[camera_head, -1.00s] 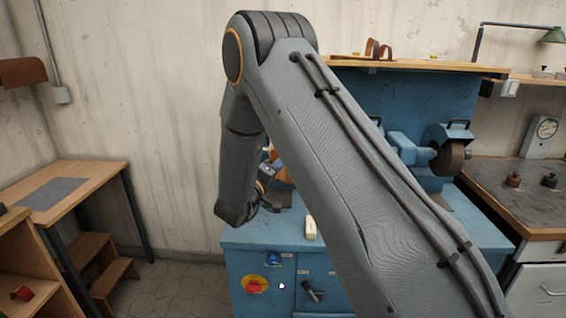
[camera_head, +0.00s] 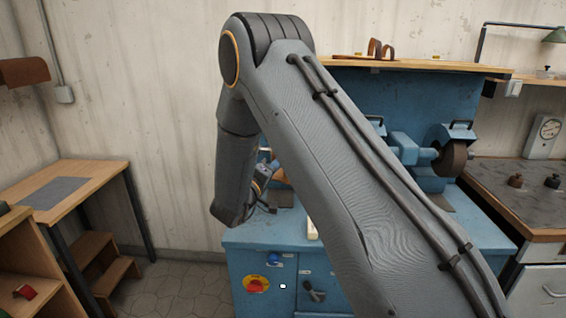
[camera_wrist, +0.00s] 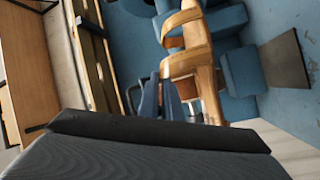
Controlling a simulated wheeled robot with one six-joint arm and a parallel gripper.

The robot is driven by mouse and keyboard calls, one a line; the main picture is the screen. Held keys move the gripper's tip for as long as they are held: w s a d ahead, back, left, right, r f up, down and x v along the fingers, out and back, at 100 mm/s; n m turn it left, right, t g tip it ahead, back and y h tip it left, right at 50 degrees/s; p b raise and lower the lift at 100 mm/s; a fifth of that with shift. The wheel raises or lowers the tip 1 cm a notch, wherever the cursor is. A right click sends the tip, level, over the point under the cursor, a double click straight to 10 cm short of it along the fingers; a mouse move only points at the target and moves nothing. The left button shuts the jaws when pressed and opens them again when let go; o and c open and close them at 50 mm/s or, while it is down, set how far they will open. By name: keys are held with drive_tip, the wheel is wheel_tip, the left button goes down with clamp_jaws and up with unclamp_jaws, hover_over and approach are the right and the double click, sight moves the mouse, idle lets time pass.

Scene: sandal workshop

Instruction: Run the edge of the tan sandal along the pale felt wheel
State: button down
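The tan sandal (camera_wrist: 205,75), with broad straps over its sole, stands lengthwise in the wrist view. My gripper (camera_wrist: 165,98) has its dark fingers at the sandal's lower part and appears shut on it, though the contact is partly hidden. In the head view my gripper (camera_head: 266,190) is above the left part of the blue machine, with a small tan patch of the sandal (camera_head: 280,176) beside it. My arm hides most of the sandal there.
The blue machine (camera_head: 260,236) has a brown wheel (camera_head: 453,159) at its right. A cream block (camera_head: 311,228) lies near its front edge. A wooden shelf (camera_head: 430,65) runs above. Benches stand left (camera_head: 95,171) and right (camera_head: 480,182); floor shows between left bench and machine.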

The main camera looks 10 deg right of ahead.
drive_tip(key=shift+w+a+r, duration=0.1)
drive_tip(key=shift+a, duration=0.4)
drive_tip(key=shift+w+a+y+p, duration=0.1)
drive_tip(key=shift+a+y+p, duration=0.2)
drive_tip(key=shift+a, duration=0.1)
drive_tip(key=shift+a+m, duration=0.1)
drive_tip(key=shift+m, duration=0.2)
drive_tip(key=shift+a, duration=0.1)
idle(0.4)
drive_tip(key=shift+s+p, duration=0.2)
drive_tip(key=shift+p, duration=0.15)
drive_tip(key=shift+w, duration=0.2)
idle(0.8)
drive_tip(key=shift+w+a+r, duration=0.1)
drive_tip(key=shift+w+a, duration=0.05)
drive_tip(key=shift+a, duration=0.4)
drive_tip(key=shift+w+a, duration=0.15)
drive_tip(key=shift+a, duration=0.35)
idle(1.1)
drive_tip(key=shift+w+a, duration=0.1)
drive_tip(key=shift+a, duration=0.2)
drive_tip(key=shift+w+a+n, duration=0.25)
drive_tip(key=shift+a+n, duration=0.15)
drive_tip(key=shift+a, duration=0.4)
idle(1.1)
